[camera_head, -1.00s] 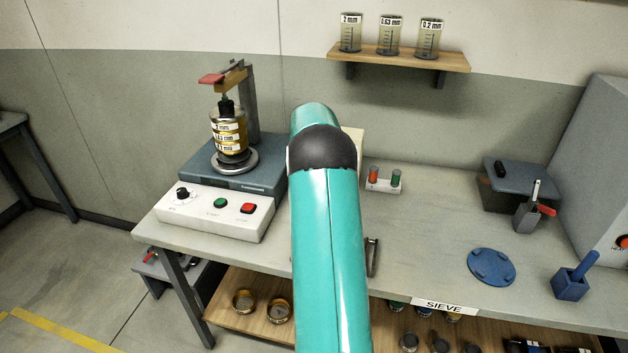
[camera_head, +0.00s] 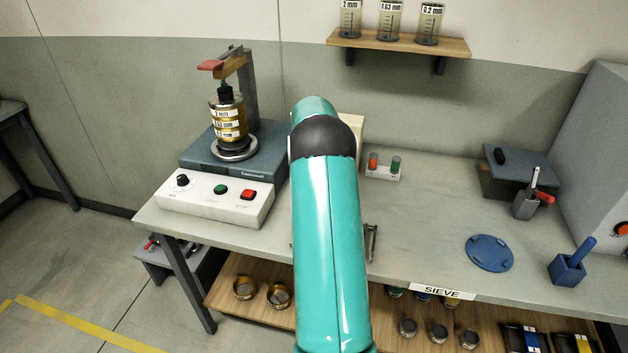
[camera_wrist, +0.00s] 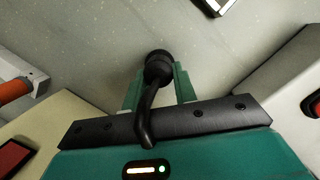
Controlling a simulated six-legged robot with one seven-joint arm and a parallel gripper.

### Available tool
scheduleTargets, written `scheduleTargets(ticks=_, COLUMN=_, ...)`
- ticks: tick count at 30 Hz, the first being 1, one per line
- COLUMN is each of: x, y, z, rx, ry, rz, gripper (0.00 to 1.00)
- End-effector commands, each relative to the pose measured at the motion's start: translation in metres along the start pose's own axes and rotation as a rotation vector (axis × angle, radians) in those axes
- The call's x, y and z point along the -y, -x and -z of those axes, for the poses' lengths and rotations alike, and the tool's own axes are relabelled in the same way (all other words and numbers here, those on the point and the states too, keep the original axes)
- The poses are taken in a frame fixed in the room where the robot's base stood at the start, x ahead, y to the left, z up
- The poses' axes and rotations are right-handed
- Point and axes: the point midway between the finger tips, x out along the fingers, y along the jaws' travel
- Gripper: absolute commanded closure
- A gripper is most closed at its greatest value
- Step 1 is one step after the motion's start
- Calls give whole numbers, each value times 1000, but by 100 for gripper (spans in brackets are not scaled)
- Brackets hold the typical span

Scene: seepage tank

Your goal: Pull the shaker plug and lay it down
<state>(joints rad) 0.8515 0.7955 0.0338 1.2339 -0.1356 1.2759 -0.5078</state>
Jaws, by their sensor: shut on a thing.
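The black shaker plug (camera_wrist: 158,68) shows in the wrist view, with its dark cable (camera_wrist: 145,125) bending back toward the camera. My gripper (camera_wrist: 158,82) is shut on it, a teal finger on each side. The plug is over the grey bench top; I cannot tell whether it touches it. A cream box with a red switch (camera_wrist: 15,155) is at lower left, apart from the plug. In the head view my arm hides the gripper and plug. The shaker (camera_head: 215,200) stands left of my arm, with a sieve stack (camera_head: 229,122) clamped on it.
A metal handle-like thing (camera_head: 371,242) lies at the bench's front. A blue disc (camera_head: 489,253) and blue holder (camera_head: 567,270) are farther right. Bench top (camera_head: 430,210) between is clear.

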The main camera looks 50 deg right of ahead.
Motion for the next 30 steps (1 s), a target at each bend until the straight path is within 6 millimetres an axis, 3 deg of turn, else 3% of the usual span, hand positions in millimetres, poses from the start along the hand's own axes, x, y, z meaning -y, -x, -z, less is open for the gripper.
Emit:
scheduleTargets(ticks=4, x=0, y=-3, z=1, rx=0, ry=0, rz=0, gripper=100)
scheduleTargets(ticks=5, x=0, y=-3, z=1, rx=0, ry=0, rz=0, gripper=71)
scheduleTargets(ticks=9, x=0, y=-3, z=1, rx=0, ry=0, rz=0, gripper=47)
scheduleTargets(ticks=20, x=0, y=2, z=1, rx=-2, ry=0, rz=-1, gripper=47)
scheduleTargets(ticks=23, x=0, y=14, z=1, rx=-1, ry=1, rz=-1, gripper=47)
scheduleTargets(ticks=30, x=0, y=65, z=2, rx=-4, ry=0, rz=-3, gripper=47)
